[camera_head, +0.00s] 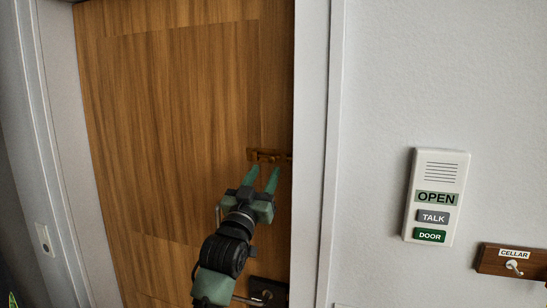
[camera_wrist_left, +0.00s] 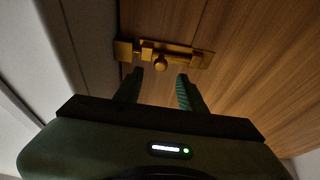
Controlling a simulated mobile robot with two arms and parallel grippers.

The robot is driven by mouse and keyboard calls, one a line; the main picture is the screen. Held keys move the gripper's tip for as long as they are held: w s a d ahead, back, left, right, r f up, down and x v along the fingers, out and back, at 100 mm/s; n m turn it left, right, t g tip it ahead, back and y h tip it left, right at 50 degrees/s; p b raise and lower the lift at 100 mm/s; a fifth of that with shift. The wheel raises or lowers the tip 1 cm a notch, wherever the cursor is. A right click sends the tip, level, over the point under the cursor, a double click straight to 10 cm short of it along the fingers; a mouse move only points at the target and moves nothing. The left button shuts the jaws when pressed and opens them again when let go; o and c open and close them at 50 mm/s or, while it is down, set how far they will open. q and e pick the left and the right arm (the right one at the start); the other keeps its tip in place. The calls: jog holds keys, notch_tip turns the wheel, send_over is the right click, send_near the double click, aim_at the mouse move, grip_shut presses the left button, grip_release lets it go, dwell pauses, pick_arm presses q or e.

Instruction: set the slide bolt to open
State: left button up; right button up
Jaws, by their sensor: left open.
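The brass slide bolt (camera_head: 268,155) is mounted on the wooden door (camera_head: 180,120), near its right edge in the head view. In the left wrist view the slide bolt (camera_wrist_left: 180,52) lies across the upper middle, with its round knob (camera_wrist_left: 160,63) standing out. A separate brass piece (camera_wrist_left: 122,50) sits at its left end, by the frame. I cannot tell for sure how far the rod reaches into it. My left gripper (camera_head: 263,170) is open and empty just below the bolt. In the left wrist view its fingertips (camera_wrist_left: 160,74) sit apart, either side of the knob's line. My right gripper is not in view.
A dark door handle plate (camera_head: 268,292) is low on the door, beside my left arm. The white door frame (camera_head: 310,150) stands close on the right. Beyond it, the wall holds an intercom (camera_head: 436,170) and a wooden "CELLAR" hook board (camera_head: 513,262).

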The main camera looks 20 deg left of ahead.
aim_at(271, 161)
pick_arm(q)
jog(key=p+x, duration=0.1)
jog(key=x, duration=0.3)
jog(key=shift+w+p, duration=0.15)
jog(key=shift+p, duration=0.25)
jog(key=shift+w+r, duration=0.1)
jog(key=shift+w, duration=0.55)
jog(key=shift+s, duration=0.1)
jog(key=c, duration=0.7)
grip_shut()
